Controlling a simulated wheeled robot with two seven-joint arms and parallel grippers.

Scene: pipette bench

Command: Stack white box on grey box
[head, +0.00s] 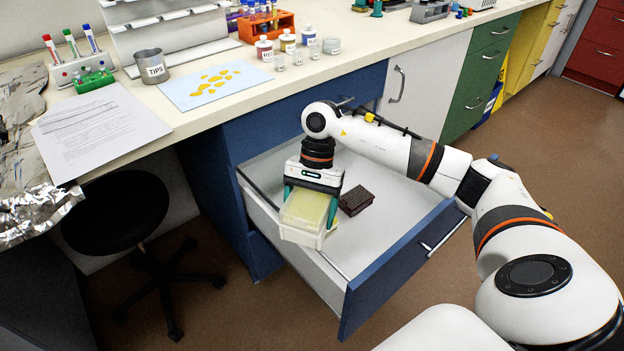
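The white box (299,236) has a pale yellow top and is at the left side of the open drawer. My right gripper (310,207) comes down over it, with teal fingers on both sides of the box, and appears shut on it. The box looks raised, overlapping the drawer's left wall in the picture; its exact height is unclear. The grey box (356,201), small and dark with a gridded top, lies on the drawer floor just right of the white box, apart from it. My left gripper is not in view.
The open drawer (385,232) has a blue front and white floor, clear to the right and front of the grey box. The bench (225,110) above holds papers, a tips cup (151,66), bottles and racks. A black stool (115,212) stands at left.

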